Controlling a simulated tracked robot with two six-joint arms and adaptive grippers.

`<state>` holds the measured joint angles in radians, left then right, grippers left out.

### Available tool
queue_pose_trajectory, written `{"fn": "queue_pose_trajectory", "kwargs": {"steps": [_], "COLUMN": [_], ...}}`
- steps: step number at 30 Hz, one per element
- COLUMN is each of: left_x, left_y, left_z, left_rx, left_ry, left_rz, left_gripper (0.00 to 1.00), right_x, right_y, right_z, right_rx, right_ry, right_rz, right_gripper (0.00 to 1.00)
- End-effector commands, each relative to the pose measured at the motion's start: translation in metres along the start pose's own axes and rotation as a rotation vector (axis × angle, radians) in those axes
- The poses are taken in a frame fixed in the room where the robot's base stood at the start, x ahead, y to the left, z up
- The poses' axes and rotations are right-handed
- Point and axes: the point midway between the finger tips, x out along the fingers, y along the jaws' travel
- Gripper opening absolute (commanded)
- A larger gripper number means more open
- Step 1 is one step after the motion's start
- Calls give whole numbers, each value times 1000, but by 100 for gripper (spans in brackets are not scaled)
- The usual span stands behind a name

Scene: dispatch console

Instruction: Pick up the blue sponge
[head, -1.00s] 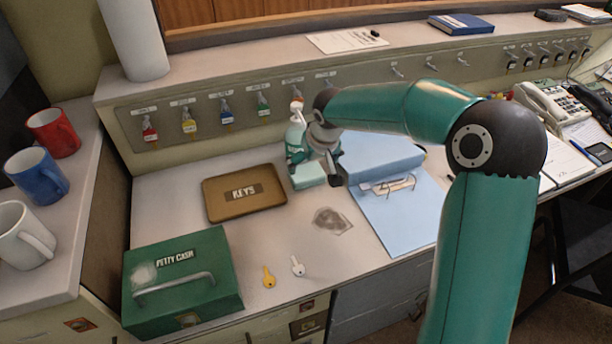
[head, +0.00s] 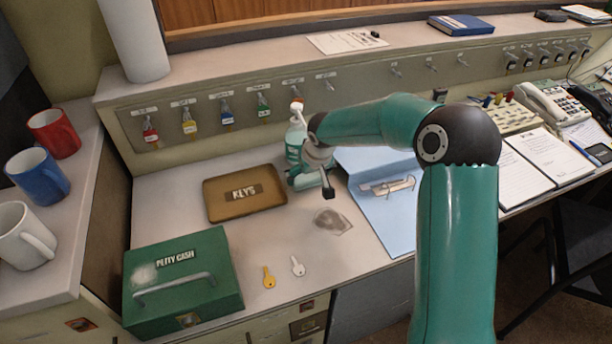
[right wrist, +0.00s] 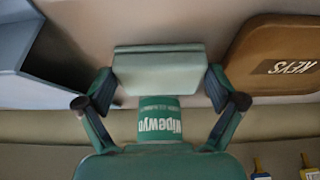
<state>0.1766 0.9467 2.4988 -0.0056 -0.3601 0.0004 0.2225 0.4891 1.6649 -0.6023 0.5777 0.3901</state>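The blue sponge (right wrist: 158,70), a pale blue-green block, lies on the desk in the right wrist view, between the two fingers of my right gripper (right wrist: 160,86). The fingers are spread, one at each side of it; I cannot tell whether either touches it. In the head view my right gripper (head: 312,181) is low over the desk and covers much of the sponge (head: 303,182). A spray bottle (head: 295,142) stands just behind; its green label (right wrist: 160,122) shows in the wrist view. My left gripper is not in view.
A brown KEYS tray (head: 214,213) lies left of the gripper. A blue binder (head: 385,220) is to the right. A grey smudge (head: 333,222), two keys (head: 298,266) and a green petty cash box (head: 185,275) are nearer the front. Hooks line the back panel.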

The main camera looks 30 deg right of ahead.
Motion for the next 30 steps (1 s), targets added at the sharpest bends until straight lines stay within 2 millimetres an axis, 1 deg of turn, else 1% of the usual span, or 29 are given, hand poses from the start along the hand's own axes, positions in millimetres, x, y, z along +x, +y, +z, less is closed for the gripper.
{"fn": "queue_pose_trajectory", "kwargs": {"steps": [1,3,4,5,11,14,17,24,27,30], "left_x": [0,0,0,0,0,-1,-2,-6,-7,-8], "left_y": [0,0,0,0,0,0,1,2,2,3], "left_z": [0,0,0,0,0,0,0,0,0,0], "left_rx": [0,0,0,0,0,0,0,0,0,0], "left_ry": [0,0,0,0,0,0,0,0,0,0], "left_rz": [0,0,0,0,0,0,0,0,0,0], "left_gripper": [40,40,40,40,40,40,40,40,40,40], "right_x": [0,0,0,0,-1,-7,-20,-62,-77,-87], "right_y": [0,0,0,0,0,-1,-1,-1,-1,-1], "right_z": [0,0,0,0,-1,-4,-9,-27,-33,-37], "right_rx": [0,0,0,0,0,0,-1,0,-1,-1], "right_ry": [0,0,0,0,1,3,4,5,3,2], "right_rz": [0,0,-1,-1,-1,-1,-1,-1,0,-1], "right_gripper": [77,67,66,62,62,62,62,62,62,62]}}
